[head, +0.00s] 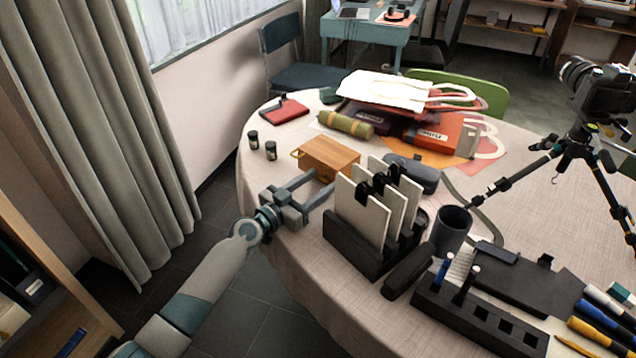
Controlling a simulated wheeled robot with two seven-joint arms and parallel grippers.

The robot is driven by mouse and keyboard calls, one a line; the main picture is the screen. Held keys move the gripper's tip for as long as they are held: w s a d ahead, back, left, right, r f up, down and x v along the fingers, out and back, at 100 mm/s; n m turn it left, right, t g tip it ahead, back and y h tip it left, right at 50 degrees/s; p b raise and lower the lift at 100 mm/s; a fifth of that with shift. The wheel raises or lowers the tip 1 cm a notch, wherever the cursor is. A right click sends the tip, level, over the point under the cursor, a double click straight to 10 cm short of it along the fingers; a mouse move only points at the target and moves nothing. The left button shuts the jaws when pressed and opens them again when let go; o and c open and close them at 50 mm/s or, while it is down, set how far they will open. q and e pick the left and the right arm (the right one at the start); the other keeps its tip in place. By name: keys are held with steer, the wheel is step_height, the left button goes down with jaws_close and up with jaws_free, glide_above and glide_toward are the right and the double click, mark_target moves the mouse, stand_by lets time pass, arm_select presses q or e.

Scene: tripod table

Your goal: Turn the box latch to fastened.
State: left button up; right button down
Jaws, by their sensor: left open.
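A small wooden box (329,156) sits on the round table left of the centre. A thin ring or loop shows at its left end; I cannot make out the latch or its position. My left gripper (318,187) is at the table's near left edge, just in front of the box. Its two fingers are spread apart, pointing right, with nothing seen between them. I cannot tell whether a finger touches the box. My right gripper is not in view.
A black rack with pale panels (361,211) stands close to the right of my left gripper. Two small dark jars (270,150) stand behind left. A green roll (345,124) and bags (437,131) lie behind the box. A grey cup (451,229) stands right.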

arm_select(q)
steer(key=shift+d, duration=0.1)
steer(key=c, duration=1.1)
steer(key=shift+o, duration=0.2)
